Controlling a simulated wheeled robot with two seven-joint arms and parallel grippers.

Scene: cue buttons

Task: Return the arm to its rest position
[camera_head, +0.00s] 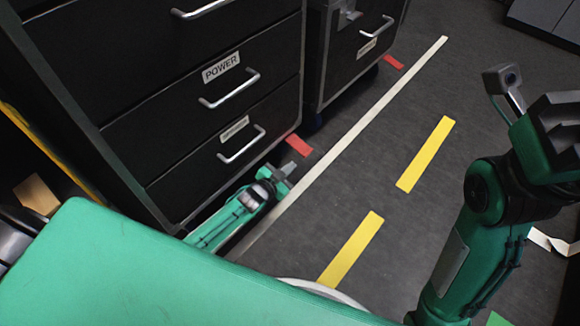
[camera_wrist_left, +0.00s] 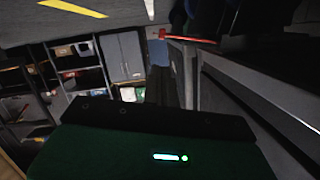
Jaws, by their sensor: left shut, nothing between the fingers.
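My left arm reaches in beside the black drawer cabinet in the head view. My left gripper (camera_head: 292,170) is small there, low in front of the lower drawers and near a red floor mark. It is shut with nothing held. My right arm (camera_head: 490,200) is bent upright at the right side of the head view. The fingers of my right gripper do not show. The left wrist view shows a green housing with a small lit strip, and no fingers that I can make out.
The drawer cabinet (camera_head: 150,120) with a POWER label stands at left, its drawers closed. A second dark cabinet (camera_head: 345,60) stands behind it. Yellow dashes (camera_head: 425,153) and a white line mark the open floor. Shelves (camera_wrist_left: 70,75) and a grey locker (camera_wrist_left: 122,55) show in the left wrist view.

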